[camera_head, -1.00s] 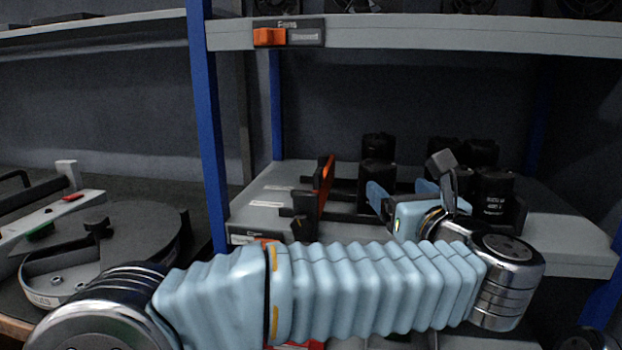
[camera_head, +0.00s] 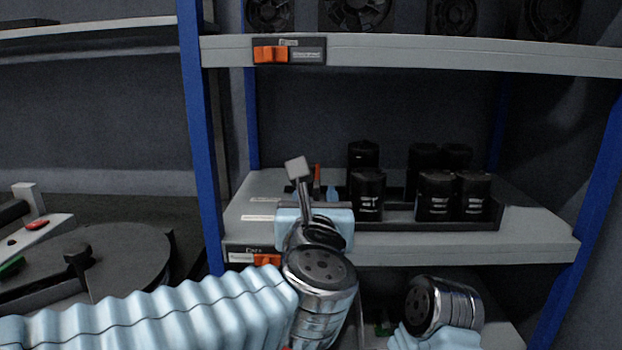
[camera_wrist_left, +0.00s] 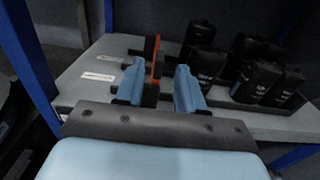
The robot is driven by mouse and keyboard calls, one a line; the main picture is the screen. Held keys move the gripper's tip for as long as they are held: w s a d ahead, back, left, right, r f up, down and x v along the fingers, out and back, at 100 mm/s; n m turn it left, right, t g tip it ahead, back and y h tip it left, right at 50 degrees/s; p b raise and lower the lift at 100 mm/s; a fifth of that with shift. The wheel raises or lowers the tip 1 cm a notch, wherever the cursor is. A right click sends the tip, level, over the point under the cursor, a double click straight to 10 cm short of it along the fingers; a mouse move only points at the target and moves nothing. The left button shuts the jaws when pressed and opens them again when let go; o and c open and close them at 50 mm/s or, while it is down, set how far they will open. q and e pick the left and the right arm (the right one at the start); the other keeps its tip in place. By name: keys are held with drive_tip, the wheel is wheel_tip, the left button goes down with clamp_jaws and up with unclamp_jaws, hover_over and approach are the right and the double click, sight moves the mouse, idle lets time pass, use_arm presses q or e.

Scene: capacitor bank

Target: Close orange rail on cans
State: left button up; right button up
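The orange rail (camera_head: 317,177) stands upright on the middle shelf, left of the black cans (camera_head: 368,195), with a gap between them. In the left wrist view the orange rail (camera_wrist_left: 156,58) shows between the two blue fingers of my left gripper (camera_wrist_left: 158,88). Those fingers are apart, and I cannot tell whether either touches the rail. In the head view my left gripper (camera_head: 314,205) is in front of the rail and hides most of it. The cans also show in the left wrist view (camera_wrist_left: 206,66). My right gripper does not show.
The cans stand in a dark tray (camera_head: 400,222) on the grey shelf (camera_head: 470,250). Blue posts (camera_head: 203,150) flank the shelf. Fans (camera_head: 360,14) stand on the upper shelf above an orange label slider (camera_head: 270,54). My right arm (camera_head: 440,308) is below the shelf.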

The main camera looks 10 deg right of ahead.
sight(317, 188)
use_arm(q)
drive_tip(key=p+x, duration=0.1)
drive_tip(key=x, duration=0.5)
drive_tip(key=shift+w, duration=0.15)
clamp_jaws()
drive_tip(key=shift+d, duration=0.1)
